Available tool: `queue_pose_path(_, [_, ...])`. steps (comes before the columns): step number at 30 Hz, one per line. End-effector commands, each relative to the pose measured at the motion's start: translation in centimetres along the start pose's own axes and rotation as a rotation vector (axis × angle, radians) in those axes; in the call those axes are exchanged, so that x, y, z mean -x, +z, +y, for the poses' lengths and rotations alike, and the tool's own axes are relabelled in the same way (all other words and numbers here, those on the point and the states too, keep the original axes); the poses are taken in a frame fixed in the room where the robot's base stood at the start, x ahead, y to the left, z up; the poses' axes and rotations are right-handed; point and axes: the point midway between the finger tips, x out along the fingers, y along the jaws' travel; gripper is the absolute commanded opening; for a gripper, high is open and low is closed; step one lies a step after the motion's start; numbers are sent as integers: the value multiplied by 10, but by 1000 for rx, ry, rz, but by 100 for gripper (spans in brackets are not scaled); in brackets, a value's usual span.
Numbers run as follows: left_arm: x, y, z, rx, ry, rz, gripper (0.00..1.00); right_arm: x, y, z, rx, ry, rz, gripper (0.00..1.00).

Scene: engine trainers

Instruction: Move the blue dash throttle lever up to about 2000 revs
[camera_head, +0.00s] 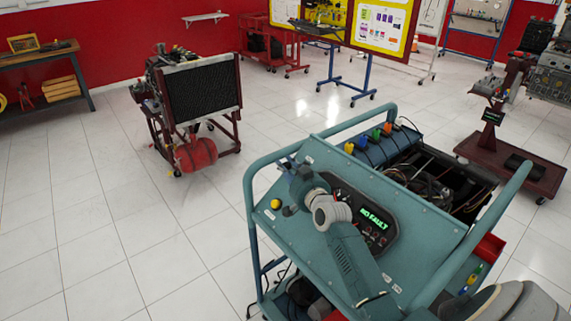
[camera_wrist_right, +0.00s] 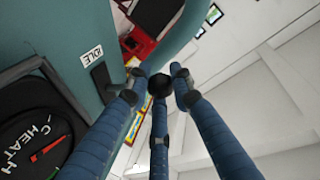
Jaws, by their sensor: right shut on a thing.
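The blue-green engine trainer (camera_head: 290,255) stands at the front, its dash sloping toward me. My right arm reaches over the dash, and my right gripper (camera_head: 297,172) is at its upper left part. In the right wrist view the blue fingers of my right gripper (camera_wrist_right: 160,82) are closed around a round black knob (camera_wrist_right: 161,86). A dark bar (camera_wrist_right: 104,80), likely the lever arm, shows beside it, near the IDLE label (camera_wrist_right: 91,54). The lever is mostly hidden in the head view. My left gripper is not in view.
A lit NO FAULT display (camera_head: 375,217) and a yellow button (camera_head: 275,204) are on the dash. A dial with a red needle (camera_wrist_right: 45,148) lies beside the fingers. Teal rails (camera_head: 250,195) edge the trainer. Another engine stand (camera_head: 200,90) is behind left, with open floor between.

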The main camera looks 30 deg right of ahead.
Motion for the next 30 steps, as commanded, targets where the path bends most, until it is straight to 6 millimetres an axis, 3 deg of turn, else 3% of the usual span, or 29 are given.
queue_pose_path(6, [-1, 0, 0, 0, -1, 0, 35, 0, -2, 0, 2, 0, 6, 0])
queue_pose_path(7, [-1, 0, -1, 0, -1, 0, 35, 0, -2, 0, 2, 0, 6, 28])
queue_pose_path(9, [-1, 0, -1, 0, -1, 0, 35, 0, -2, 0, 2, 0, 6, 42])
queue_pose_path(20, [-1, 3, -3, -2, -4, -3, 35, 4, 0, 0, 2, 0, 4, 42])
queue_pose_path(23, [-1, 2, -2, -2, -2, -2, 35, 15, 0, 0, 2, -1, 4, 42])
queue_pose_path(30, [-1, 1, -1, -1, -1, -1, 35, 65, 1, 0, 4, 0, 3, 42])
